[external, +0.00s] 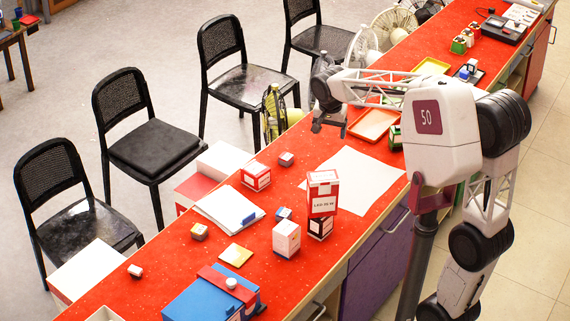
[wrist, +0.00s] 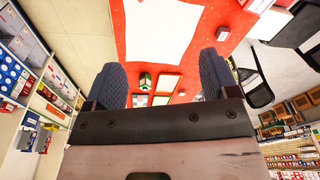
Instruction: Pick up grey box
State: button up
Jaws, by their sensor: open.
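My gripper (external: 330,120) is open and empty, held above the red table near the orange tray. Its two dark fingers stand wide apart in the wrist view (wrist: 160,78). A small greyish box (external: 286,159) lies on the table left of the white sheet, and a small box there also shows in the wrist view (wrist: 222,33). A larger pale grey-white box (external: 286,239) stands nearer the front. I cannot tell which of these is the grey box. My gripper is apart from both.
A red-white box (external: 323,190) is stacked on a dark box (external: 320,228). A white sheet (external: 352,180) lies flat on the red table (external: 150,270). An orange tray (external: 374,125) and a green box (external: 395,137) are near my arm. Black chairs (external: 150,140) line the far side.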

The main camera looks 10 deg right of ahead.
jog(key=w+a+f+m, duration=0.1)
jog(key=w+a, duration=0.1)
jog(key=a, duration=0.4)
jog(key=w+a+f, duration=0.2)
jog(key=a, duration=0.4)
send_over(284, 212)
jog(key=shift+m, duration=0.3)
jog(key=f, duration=2.6)
jog(key=shift+s+a+f, duration=0.1)
jog(key=shift+s+a, duration=0.1)
jog(key=shift+w+f, duration=0.15)
jog(key=shift+f, duration=1.1)
jog(key=shift+f, duration=0.2)
jog(key=shift+w+d+f, duration=0.15)
jog(key=shift+f, duration=2.3)
